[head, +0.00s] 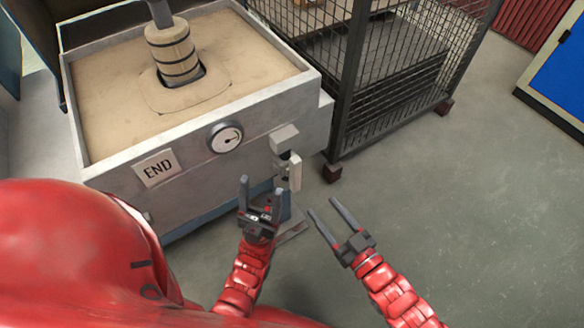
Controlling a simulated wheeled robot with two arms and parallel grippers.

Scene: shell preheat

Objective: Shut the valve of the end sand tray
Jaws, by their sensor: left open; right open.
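The end sand tray (105,182) is a grey metal box of sand with an END plate (158,168) on its front. A round dial gauge (225,137) sits right of the plate. At the tray's front right corner is a valve fitting with a pale upright lever (295,172) below a grey block (284,138). My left gripper (262,187) is open and empty, just left of and below the lever, apart from it as far as I can tell. My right gripper (322,206) is open and empty, to the lower right of the lever over the floor.
A dark mesh cage (400,60) on feet stands right of the tray. A blue panel (560,75) is at the far right. The floor (470,200) at right is clear.

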